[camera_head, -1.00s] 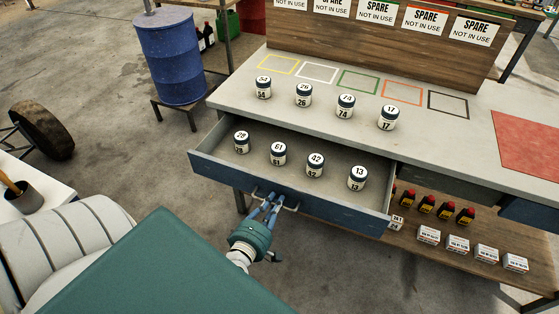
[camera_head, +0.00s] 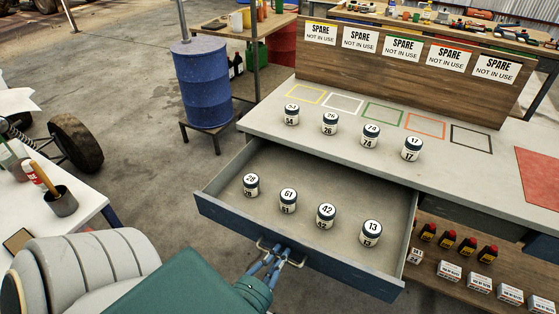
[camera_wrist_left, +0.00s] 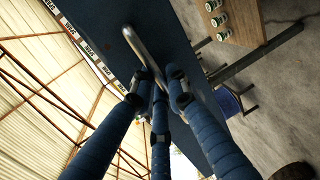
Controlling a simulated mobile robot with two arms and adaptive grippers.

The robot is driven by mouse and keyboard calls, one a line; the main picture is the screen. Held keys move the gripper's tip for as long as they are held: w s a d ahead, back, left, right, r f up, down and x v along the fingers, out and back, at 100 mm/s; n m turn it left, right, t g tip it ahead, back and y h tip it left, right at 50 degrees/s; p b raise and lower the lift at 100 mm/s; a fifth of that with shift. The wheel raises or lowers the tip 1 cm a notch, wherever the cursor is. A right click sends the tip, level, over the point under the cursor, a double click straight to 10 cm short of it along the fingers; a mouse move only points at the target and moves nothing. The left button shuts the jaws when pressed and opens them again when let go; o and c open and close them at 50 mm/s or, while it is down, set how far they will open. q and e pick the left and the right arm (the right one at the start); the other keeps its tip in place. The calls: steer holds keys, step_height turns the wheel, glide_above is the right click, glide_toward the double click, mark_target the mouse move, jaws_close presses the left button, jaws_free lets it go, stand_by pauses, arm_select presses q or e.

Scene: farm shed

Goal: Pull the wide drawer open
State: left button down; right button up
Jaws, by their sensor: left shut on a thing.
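The wide drawer (camera_head: 345,278) has a blue front and a grey inside, and stands well out from the workbench. Several numbered jars (camera_head: 326,216) stand upright in it, towards its front. My left gripper (camera_head: 278,253) is shut on the metal handle (camera_head: 299,264) at the middle of the drawer front. In the left wrist view, the gripper's blue fingers (camera_wrist_left: 160,88) close around the handle bar (camera_wrist_left: 134,46) against the blue front (camera_wrist_left: 187,72). My right gripper is out of view.
The workbench top (camera_head: 480,175) holds another row of jars (camera_head: 370,136) and coloured outlines. Under it, a wooden shelf (camera_head: 425,280) holds red-capped bottles and white boxes. A blue barrel (camera_head: 205,85) stands at the back left.

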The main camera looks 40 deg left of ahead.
arm_select(q)
steer(key=shift+s+d+f, duration=0.1)
steer(key=shift+f, duration=0.1)
steer(key=c, duration=1.8)
jaws_free()
steer(key=shift+o, duration=0.2)
steer(key=shift+r, duration=0.1)
steer(key=v, duration=1.1)
steer(key=shift+s, duration=0.4)
